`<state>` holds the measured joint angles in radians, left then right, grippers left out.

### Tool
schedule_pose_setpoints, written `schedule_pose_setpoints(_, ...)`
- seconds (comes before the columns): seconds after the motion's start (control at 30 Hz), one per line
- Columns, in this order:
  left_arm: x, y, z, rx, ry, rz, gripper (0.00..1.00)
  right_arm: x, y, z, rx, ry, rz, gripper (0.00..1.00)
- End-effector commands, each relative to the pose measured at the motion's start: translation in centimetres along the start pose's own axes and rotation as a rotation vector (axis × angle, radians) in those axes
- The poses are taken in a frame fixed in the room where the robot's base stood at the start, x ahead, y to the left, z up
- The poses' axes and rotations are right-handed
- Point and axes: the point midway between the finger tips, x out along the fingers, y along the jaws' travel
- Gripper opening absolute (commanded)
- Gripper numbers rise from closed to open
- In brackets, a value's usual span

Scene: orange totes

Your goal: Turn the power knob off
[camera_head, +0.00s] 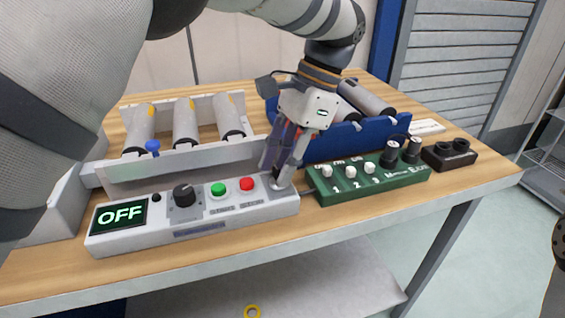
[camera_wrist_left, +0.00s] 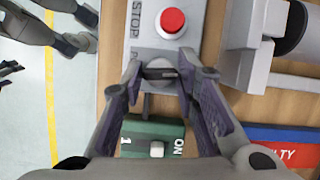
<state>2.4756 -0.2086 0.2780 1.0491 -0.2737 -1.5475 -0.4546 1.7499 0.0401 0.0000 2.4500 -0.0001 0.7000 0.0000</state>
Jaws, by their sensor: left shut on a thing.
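The grey control panel (camera_head: 190,215) lies along the table's front edge, and its display (camera_head: 119,214) reads OFF. My left gripper (camera_head: 280,180) points down at the panel's right end. Its fingers are shut on the power knob (camera_wrist_left: 160,77), gripping it from both sides; the fingers hide most of the knob and its label. The red stop button (camera_head: 246,184) is beside the gripper; it also shows in the wrist view (camera_wrist_left: 173,20). Dark finger-like parts at the left edge of the wrist view may be my right gripper; their state is unclear.
A green switch box (camera_head: 372,183) sits close to the right of the gripper. A black knob (camera_head: 184,194) and green button (camera_head: 218,189) are on the panel. A blue bin (camera_head: 340,142) and grey rack with rollers (camera_head: 185,125) stand behind.

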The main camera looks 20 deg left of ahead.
Motion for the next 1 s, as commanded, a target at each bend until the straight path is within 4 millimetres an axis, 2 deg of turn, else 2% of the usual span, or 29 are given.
schedule_pose_setpoints(0.5, 0.18, -0.27, 0.01, -0.418, -0.002, 0.176, 0.00, 0.73, 0.02, 0.48, 0.000, -0.022, 0.001, 0.56)
schedule_pose_setpoints(1.0, 0.22, -0.31, 0.07, -0.615, -0.003, 0.258, 0.00, 0.73, 0.02, 0.48, 0.000, -0.023, 0.001, 0.56)
